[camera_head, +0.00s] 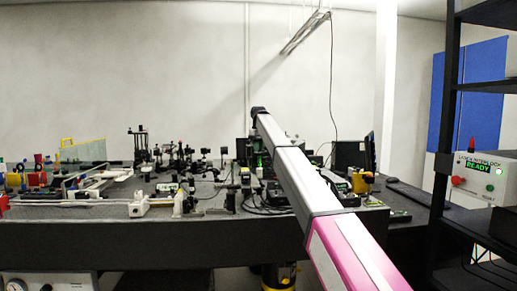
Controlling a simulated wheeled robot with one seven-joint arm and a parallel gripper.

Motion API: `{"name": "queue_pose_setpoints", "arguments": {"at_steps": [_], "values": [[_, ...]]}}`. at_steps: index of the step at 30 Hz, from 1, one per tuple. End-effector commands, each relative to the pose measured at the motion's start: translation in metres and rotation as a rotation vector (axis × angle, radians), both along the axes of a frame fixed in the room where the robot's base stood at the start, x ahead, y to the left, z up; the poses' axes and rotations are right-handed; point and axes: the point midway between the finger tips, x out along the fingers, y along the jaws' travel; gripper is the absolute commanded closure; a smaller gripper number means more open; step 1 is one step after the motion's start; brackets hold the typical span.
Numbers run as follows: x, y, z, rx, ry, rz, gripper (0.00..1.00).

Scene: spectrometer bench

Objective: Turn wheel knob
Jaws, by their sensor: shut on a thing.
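My arm reaches from the lower right up across the bench to a dark end piece near the middle of the view. I cannot make out my gripper's fingers; they are not visible past or behind the arm. No wheel knob can be told apart among the small dark optical mounts (180,155) on the bench. The wheel knob may be hidden behind the arm or too small to see.
The dark optical bench (130,235) fills the middle, crowded with mounts and cables. A clear panel (84,151) stands at left. A black shelf rack (446,130) and a control box reading READY (484,180) stand at right. A keyboard (408,192) lies near the right end.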

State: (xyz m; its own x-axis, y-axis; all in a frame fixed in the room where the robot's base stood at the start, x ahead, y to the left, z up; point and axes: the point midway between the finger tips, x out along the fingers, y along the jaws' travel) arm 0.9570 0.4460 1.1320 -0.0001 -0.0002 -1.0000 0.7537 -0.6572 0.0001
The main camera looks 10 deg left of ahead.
Motion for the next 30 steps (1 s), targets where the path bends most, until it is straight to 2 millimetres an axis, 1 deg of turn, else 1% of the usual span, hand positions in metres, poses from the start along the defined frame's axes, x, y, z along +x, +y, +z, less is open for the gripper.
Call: {"name": "queue_pose_setpoints", "arguments": {"at_steps": [9, 10, 12, 23, 26, 30], "values": [[0.0000, -0.0001, 0.0008, -0.001, -0.001, -0.001, 1.00], [0.0000, -0.0001, 0.0008, -0.001, -0.001, -0.001, 0.74], [0.0000, -0.0001, 0.0007, -0.001, -0.001, 0.000, 0.55], [0.0000, 0.0000, 0.0002, 0.000, 0.000, 0.016, 0.55], [-0.0001, 0.0001, 0.0001, 0.000, 0.000, 0.059, 0.55], [-0.0002, 0.0002, 0.0001, 0.000, 0.000, 0.169, 0.55]]}}
